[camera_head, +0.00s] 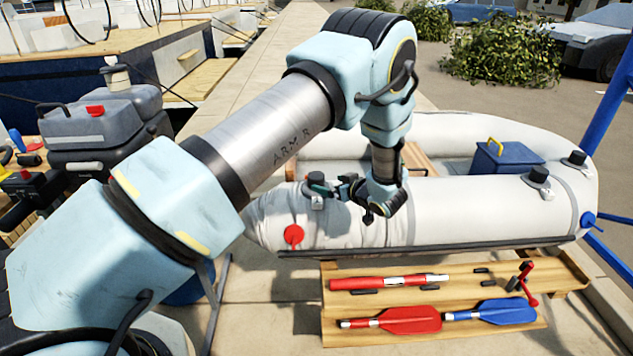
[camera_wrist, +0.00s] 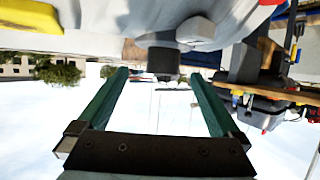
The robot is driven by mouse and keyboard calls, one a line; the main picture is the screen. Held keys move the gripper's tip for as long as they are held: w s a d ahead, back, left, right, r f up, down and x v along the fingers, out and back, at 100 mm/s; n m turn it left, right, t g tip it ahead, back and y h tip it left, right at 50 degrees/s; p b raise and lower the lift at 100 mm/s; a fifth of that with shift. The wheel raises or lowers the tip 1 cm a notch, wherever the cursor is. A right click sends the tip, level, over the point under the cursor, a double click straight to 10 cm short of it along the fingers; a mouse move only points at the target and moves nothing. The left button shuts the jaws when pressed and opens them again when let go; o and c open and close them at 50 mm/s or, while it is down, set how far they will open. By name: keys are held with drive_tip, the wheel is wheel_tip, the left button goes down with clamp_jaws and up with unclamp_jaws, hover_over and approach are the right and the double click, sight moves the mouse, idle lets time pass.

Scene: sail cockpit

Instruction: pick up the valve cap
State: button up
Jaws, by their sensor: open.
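A black valve cap (camera_wrist: 163,62) sits on a pale grey base on the white inflatable boat (camera_head: 470,207). In the head view the dark cap (camera_head: 316,179) is on the boat's left end, partly covered by my fingers. My gripper (camera_head: 322,188) reaches left toward it, low over the tube. In the wrist view my gripper (camera_wrist: 159,76) has its two green fingers wide apart, with the cap between or just beyond the tips. I cannot tell which, and no contact shows.
A red disc (camera_head: 293,236) is on the tube below the cap. Two more black fittings (camera_head: 538,178) are at the boat's right. A wooden bench (camera_head: 470,277) with red and blue paddles stands in front. A blue box (camera_head: 507,158) sits in the boat.

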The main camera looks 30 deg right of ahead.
sight(321, 180)
drive_tip(key=shift+x, duration=1.1)
drive_tip(key=x, duration=0.1)
drive_tip(key=p+x, duration=0.1)
drive_tip(key=x, duration=0.1)
drive_tip(key=p+x, duration=0.1)
drive_tip(key=shift+w+a+r, duration=0.15)
drive_tip(key=shift+w+a, duration=0.1)
drive_tip(key=shift+a, duration=0.05)
drive_tip(key=shift+w+f, duration=0.25)
drive_tip(key=shift+w, duration=0.15)
drive_tip(key=c, duration=1.4)
drive_tip(key=shift+r, duration=0.15)
